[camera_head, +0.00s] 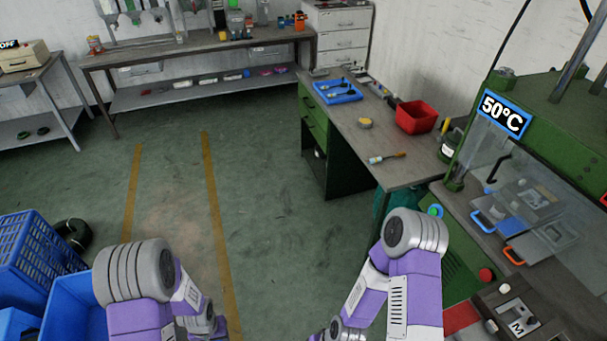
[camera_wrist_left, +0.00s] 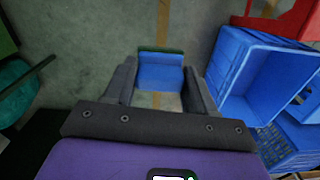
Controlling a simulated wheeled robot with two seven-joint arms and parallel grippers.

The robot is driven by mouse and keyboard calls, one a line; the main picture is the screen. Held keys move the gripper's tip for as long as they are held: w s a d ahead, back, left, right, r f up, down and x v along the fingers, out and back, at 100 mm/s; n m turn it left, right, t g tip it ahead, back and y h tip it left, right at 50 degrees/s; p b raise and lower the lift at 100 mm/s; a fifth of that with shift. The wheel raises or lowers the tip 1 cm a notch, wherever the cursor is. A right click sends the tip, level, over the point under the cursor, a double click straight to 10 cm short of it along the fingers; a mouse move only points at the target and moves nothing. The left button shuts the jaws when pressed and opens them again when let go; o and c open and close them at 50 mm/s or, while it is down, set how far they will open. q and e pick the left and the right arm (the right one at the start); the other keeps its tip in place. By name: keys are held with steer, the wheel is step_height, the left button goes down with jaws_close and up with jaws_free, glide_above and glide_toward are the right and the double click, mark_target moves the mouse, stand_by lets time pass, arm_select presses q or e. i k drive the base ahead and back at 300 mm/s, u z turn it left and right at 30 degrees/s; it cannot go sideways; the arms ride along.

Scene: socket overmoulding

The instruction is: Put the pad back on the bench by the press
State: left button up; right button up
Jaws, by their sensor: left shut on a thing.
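My left gripper (camera_wrist_left: 161,82) shows in the left wrist view with its dark fingers either side of a blue pad (camera_wrist_left: 160,74) with a dark green far edge. It is shut on the pad and holds it above the floor. The pad and both grippers are out of sight in the head view, where only my arm links show. The bench by the press (camera_head: 372,140) has a grey top and green drawers. The green press (camera_head: 540,125) stands to its right with a "50°C" sign.
On the bench are a blue tray (camera_head: 338,92) with tools, a round yellowish item (camera_head: 365,123), a red bin (camera_head: 416,117) and a brush (camera_head: 387,158). Bare top lies between them. Blue crates (camera_head: 38,258) stand at lower left. The marked floor (camera_head: 165,200) is clear.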

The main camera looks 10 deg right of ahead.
mark_target(386, 135)
steer(key=i, duration=2.7)
steer(key=z, duration=1.75)
